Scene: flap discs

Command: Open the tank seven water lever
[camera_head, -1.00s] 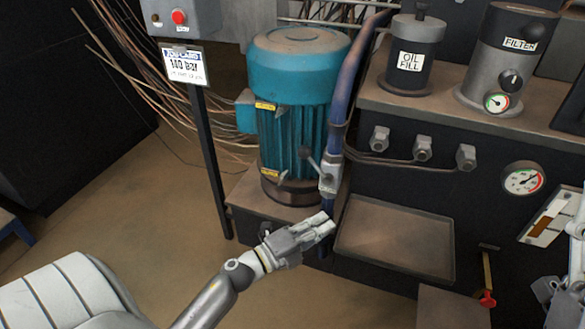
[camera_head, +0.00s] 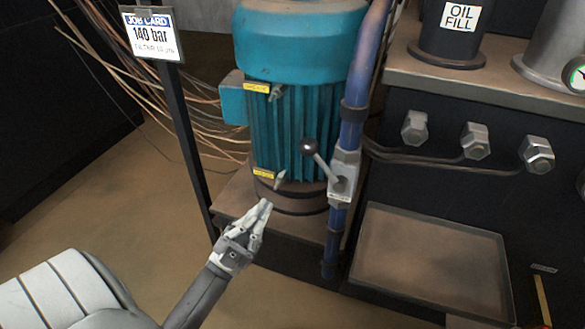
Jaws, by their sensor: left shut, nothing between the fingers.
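A lever with a dark round knob (camera_head: 309,146) sits on a grey valve body (camera_head: 344,178) on the blue vertical pipe (camera_head: 352,120). The lever slants up and to the left from the valve. The small label on the valve is too small to read, so I cannot tell whether this is the tank seven water lever. My left gripper (camera_head: 262,214) is shut and empty, below and left of the lever, in front of the motor's base and apart from the valve. My right gripper is out of view.
A teal motor (camera_head: 290,110) stands behind the pipe. A job card sign reading 140 bar (camera_head: 152,35) is on a black post at left. A shallow tray (camera_head: 430,255) and hex fittings (camera_head: 475,140) are at right. Loose copper-coloured wires (camera_head: 180,110) hang behind the post.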

